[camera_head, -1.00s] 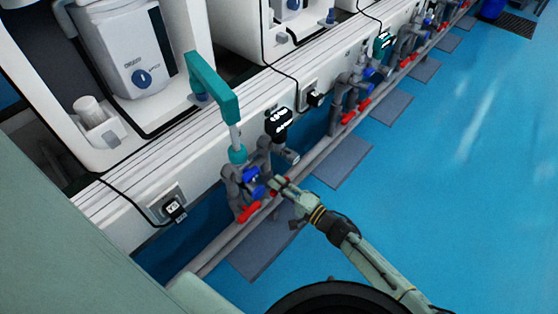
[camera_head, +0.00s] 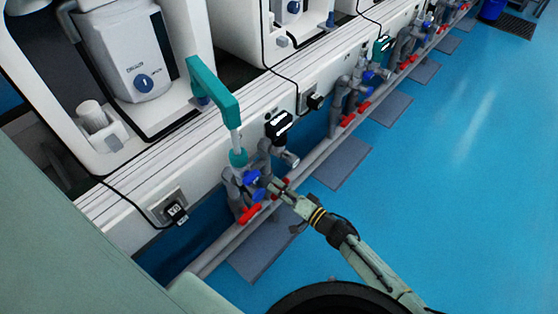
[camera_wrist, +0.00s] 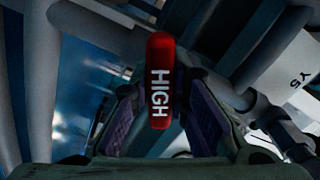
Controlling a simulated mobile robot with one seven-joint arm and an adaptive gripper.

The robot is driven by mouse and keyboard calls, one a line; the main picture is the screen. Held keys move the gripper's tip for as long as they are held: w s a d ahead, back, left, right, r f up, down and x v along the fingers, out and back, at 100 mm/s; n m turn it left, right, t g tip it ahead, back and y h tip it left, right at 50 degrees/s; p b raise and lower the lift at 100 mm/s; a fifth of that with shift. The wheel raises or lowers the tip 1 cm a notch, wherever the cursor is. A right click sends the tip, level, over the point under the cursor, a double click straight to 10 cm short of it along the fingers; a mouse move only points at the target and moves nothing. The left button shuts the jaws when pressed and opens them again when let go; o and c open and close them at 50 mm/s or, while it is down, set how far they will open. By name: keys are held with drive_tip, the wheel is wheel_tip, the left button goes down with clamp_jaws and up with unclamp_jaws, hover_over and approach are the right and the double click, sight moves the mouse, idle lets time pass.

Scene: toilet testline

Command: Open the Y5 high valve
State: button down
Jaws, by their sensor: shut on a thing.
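The red valve handle marked HIGH (camera_wrist: 160,82) stands upright in the middle of the wrist view. My gripper (camera_wrist: 158,120) has its two dark pads on either side of the handle's lower part and is shut on it. In the head view, my gripper (camera_head: 277,187) reaches in from the lower right to the grey pipe cluster below the teal pipe. The held handle is mostly hidden there by the gripper.
A red handle (camera_head: 250,214) and blue handles (camera_head: 251,177) sit just left of my gripper. A black meter (camera_head: 278,125) is mounted above. Grey pipes and more valves run along the white bench toward the upper right. The blue floor (camera_head: 440,180) to the right is clear.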

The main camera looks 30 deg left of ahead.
drive_tip(key=n, duration=1.2)
drive_tip(key=shift+n, duration=0.3)
idle(0.4)
drive_tip(key=c, duration=1.5)
unclamp_jaws()
drive_tip(key=d, duration=0.4)
drive_tip(key=s+d, duration=0.1)
drive_tip(key=d, duration=0.7)
drive_tip(key=shift+s, duration=0.3)
